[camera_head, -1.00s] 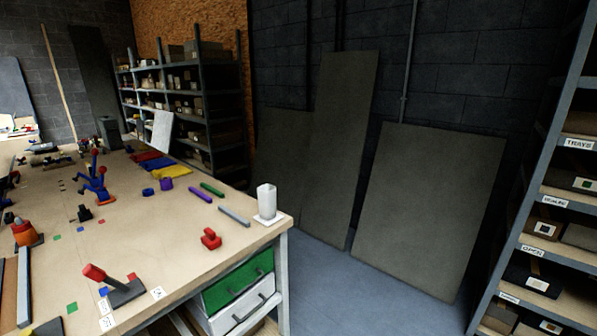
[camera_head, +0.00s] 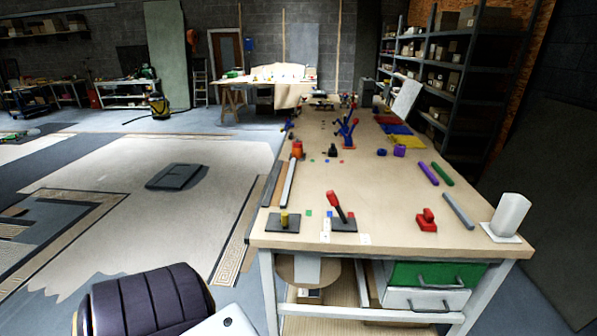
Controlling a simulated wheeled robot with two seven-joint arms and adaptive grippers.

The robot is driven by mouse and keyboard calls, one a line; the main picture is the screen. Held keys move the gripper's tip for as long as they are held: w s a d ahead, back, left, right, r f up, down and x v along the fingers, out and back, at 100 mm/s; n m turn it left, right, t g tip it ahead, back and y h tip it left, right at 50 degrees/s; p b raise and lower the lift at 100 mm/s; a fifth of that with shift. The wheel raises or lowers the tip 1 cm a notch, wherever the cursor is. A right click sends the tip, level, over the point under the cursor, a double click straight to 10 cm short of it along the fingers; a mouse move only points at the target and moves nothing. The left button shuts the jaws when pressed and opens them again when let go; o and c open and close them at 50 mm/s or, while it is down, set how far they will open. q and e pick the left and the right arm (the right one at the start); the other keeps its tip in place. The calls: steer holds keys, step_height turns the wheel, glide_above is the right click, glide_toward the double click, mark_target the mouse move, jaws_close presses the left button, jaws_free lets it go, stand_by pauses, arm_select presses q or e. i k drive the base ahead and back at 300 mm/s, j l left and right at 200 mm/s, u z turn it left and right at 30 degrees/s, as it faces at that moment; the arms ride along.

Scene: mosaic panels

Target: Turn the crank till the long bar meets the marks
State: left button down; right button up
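On the near end of the workbench (camera_head: 400,214), a red-handled lever (camera_head: 335,203) tilts up from a dark base (camera_head: 342,225). Either could be the crank; I cannot tell which. Long narrow bars lie along the bench's left edge, one pale-topped (camera_head: 289,184) and one brown (camera_head: 271,184). Small white marked cards (camera_head: 326,236) lie by the lever, another (camera_head: 365,239) to its right. Whether any bar meets marks is too small to tell. Neither gripper shows.
On the bench are a red block (camera_head: 426,219), a grey bar (camera_head: 458,211), a white cup-like holder (camera_head: 507,215), purple (camera_head: 428,173) and green (camera_head: 442,174) bars, and an orange-red object (camera_head: 297,149). Open floor (camera_head: 215,192) lies left; shelves (camera_head: 455,75) stand at back right.

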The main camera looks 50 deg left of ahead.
mark_target(285, 216)
steer(key=u, duration=1.8)
